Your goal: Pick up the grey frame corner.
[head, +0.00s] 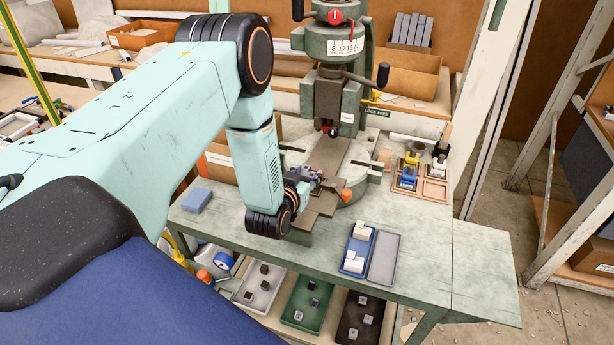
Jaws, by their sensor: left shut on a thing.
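My left gripper (312,183) is at the fly press, low over the brown slide plate (325,165) in front of the press column. It is shut on a small grey piece, which I take to be the grey frame corner (309,175). The jaws and wrist hide most of it, and I cannot tell whether it touches the plate. The green fly press (337,45) stands just behind, its ram above the plate. My right gripper is not in view.
A blue tray (345,268) with pale blocks and an empty grey tray (383,258) lie at the bench front. Wooden holders (433,190) stand right. A blue block (196,200) lies left. White, green and black bins with small parts sit below. The bench's right end is clear.

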